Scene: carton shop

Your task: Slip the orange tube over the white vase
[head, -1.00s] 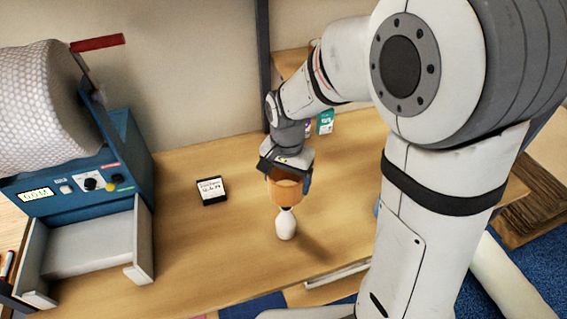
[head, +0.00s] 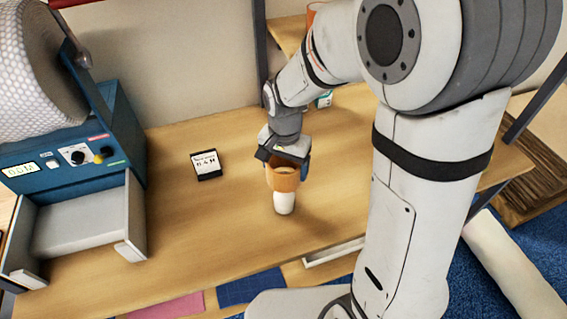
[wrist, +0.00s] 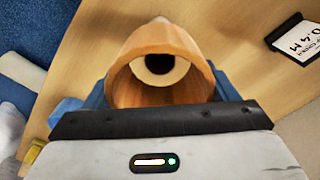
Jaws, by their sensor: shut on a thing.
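The white vase (head: 284,204) stands upright on the wooden table, and its lower body shows below the orange tube (head: 284,181). The tube surrounds the vase's upper part, with its lower rim above the table. In the wrist view, the vase's white rim and dark mouth (wrist: 160,66) show inside the orange tube (wrist: 150,38), near the far side of its opening. My gripper (head: 286,168) is shut on the tube from above; its blue fingers flank the tube in the wrist view (wrist: 160,94). Whether the tube touches the vase is unclear.
A black-framed sign (head: 207,165) lies left of the vase. A blue machine (head: 75,150) with a bubble-wrap roll (head: 38,68) and grey tray (head: 78,225) stands at the left. The table (head: 190,235) around the vase is clear.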

